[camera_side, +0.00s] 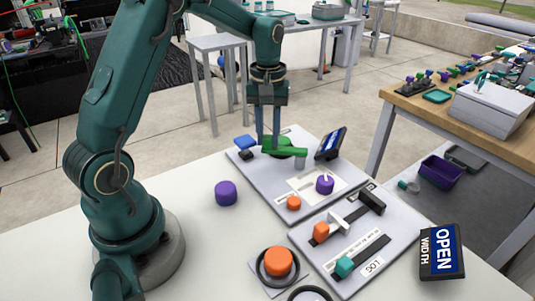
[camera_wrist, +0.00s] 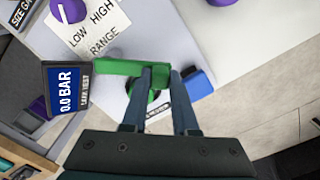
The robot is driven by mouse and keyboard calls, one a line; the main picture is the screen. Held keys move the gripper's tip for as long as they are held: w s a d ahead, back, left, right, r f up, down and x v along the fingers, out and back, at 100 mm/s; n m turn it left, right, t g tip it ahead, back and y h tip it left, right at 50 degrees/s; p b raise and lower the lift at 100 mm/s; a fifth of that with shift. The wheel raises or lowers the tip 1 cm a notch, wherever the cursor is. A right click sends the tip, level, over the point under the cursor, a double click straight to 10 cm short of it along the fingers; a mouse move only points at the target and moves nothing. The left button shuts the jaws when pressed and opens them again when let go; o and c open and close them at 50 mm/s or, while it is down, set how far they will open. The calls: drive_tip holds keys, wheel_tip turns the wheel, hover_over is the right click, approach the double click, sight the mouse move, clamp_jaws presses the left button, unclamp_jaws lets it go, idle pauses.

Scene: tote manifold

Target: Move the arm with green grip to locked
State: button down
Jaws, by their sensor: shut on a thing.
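The arm with the green grip (camera_side: 283,147) sits on the far part of the manifold board (camera_side: 265,187). My gripper (camera_side: 276,140) reaches down from above and is shut on the green grip. A blue block (camera_wrist: 198,84) is just right of my fingers.
A display reading 0.0 BAR (camera_wrist: 66,87) stands left of the grip. A purple knob (camera_side: 325,184) and orange knob (camera_side: 293,203) are nearer on the board. A slider panel (camera_side: 300,237), a loose purple cylinder (camera_side: 226,193) and an OPEN WIDTH sign (camera_side: 441,252) stand around it.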

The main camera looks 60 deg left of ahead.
drive_tip(key=m, duration=0.1)
drive_tip(key=w+a+m, duration=0.1)
drive_tip(key=shift+w+a+m, duration=0.2)
drive_tip(key=shift+w+m, duration=0.05)
drive_tip(key=shift+m, duration=0.15)
drive_tip(key=m, duration=0.1)
drive_tip(key=w+m, duration=0.1)
drive_tip(key=shift+w+a+m, duration=0.3)
drive_tip(key=shift+a+m, duration=0.1)
drive_tip(key=shift+w+a+m, duration=0.15)
drive_tip(key=shift+w+m, duration=0.5)
drive_tip(key=shift+m, duration=0.4)
drive_tip(key=shift+w+a+m, duration=0.1)
drive_tip(key=shift+w+m, duration=0.55)
drive_tip(key=shift+m, duration=0.4)
drive_tip(key=shift+w, duration=0.1)
drive_tip(key=c, duration=0.7)
unclamp_jaws()
drive_tip(key=shift+r, duration=2.55)
drive_tip(key=shift+d, duration=0.1)
